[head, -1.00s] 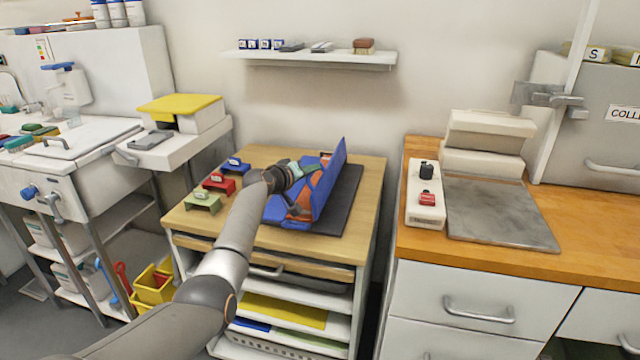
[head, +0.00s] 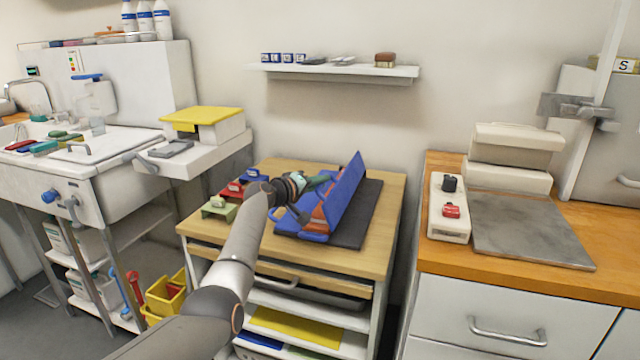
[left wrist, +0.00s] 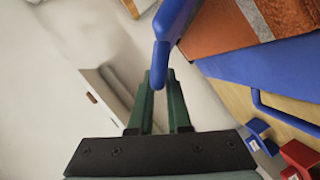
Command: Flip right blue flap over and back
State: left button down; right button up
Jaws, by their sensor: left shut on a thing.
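A blue flap (head: 342,198) stands raised and tilted on the work table, its broad face showing in the head view. Beneath and left of it lies orange and blue material, and orange material with a silver strip (left wrist: 215,28) shows in the left wrist view. My left gripper (head: 318,183) is at the flap's left side, near its upper part. My arm hides part of the material. My right gripper is not in view.
A dark mat (head: 369,213) lies under the blue item on the wooden table (head: 388,205). Green, red and blue holders (head: 218,209) line the table's left edge. A wall shelf (head: 340,70) is above. A wooden counter (head: 437,256) stands to the right, across a gap.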

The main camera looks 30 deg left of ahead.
pick_arm(q)
jog(key=c, duration=0.9)
grip_release()
jog(key=shift+f, duration=0.1)
jog(key=shift+o, duration=0.2)
jog(key=shift+s, duration=0.15)
jog(key=p+v, duration=0.2)
jog(key=v, duration=1)
jog(key=shift+p, duration=0.3)
